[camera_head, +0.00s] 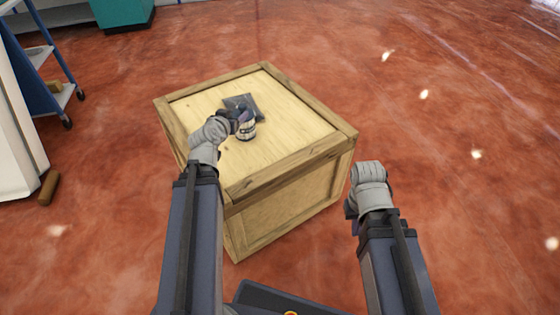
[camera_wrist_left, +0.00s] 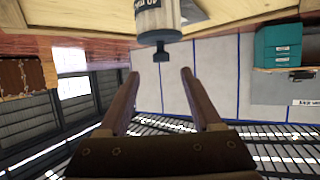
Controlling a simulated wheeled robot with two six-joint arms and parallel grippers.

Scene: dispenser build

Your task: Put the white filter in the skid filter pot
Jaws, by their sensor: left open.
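A small white cylinder with a dark band (camera_head: 247,132), which looks like the white filter, stands upright on the wooden crate. In the left wrist view, which is upside down, a labelled cylinder (camera_wrist_left: 158,18) with a dark knob shows just beyond the fingertips. My left gripper (camera_head: 241,115) is at the cylinder's top in the head view; its fingers are open and empty in the wrist view (camera_wrist_left: 160,72). My right gripper (camera_head: 350,209) is mostly hidden by its wrist, right of the crate. I cannot pick out the skid filter pot with certainty.
The wooden crate (camera_head: 285,150) has a raised rim and much bare top. A flat dark grey piece (camera_head: 240,101) lies behind the cylinder, partly covered by my gripper. A blue shelf cart (camera_head: 52,68) stands at the far left. The red floor right of the crate is clear.

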